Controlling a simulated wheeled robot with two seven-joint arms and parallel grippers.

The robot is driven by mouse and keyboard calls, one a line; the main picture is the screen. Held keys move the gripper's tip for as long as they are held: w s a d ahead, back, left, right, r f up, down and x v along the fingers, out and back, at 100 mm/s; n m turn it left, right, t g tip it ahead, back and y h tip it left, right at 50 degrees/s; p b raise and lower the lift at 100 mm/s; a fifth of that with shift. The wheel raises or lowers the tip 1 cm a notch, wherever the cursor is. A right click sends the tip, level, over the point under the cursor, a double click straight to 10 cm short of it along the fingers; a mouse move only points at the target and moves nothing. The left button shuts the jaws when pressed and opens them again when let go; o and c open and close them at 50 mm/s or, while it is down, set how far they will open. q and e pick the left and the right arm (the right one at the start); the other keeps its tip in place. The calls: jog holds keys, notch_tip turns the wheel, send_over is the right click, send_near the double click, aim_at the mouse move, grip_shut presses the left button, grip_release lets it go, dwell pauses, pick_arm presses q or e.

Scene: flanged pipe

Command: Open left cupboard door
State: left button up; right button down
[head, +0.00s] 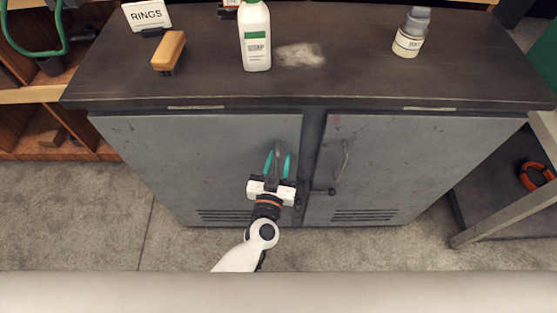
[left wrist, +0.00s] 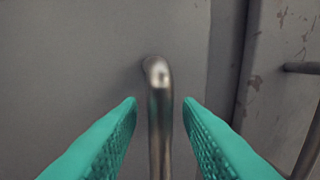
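The left cupboard door (head: 200,160) is a grey metal panel and looks shut. Its bar handle (head: 278,150) stands near the door's right edge. My left gripper (head: 278,163) is at this handle, with teal fingers either side of it. In the left wrist view the metal handle (left wrist: 160,115) runs between the two fingers (left wrist: 160,110), with a visible gap on each side. The gripper is open and does not appear to touch the handle. My right gripper is in neither view.
The right cupboard door (head: 385,165) has its own handle (head: 342,160) close by. On the dark cupboard top (head: 350,75) stand a white bottle (head: 256,38), a small jar (head: 410,35), a brush (head: 169,50) and a RINGS sign (head: 147,15). A metal frame (head: 505,215) stands at the right.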

pick_arm(q)
jog(key=shift+w, duration=0.1)
grip_shut()
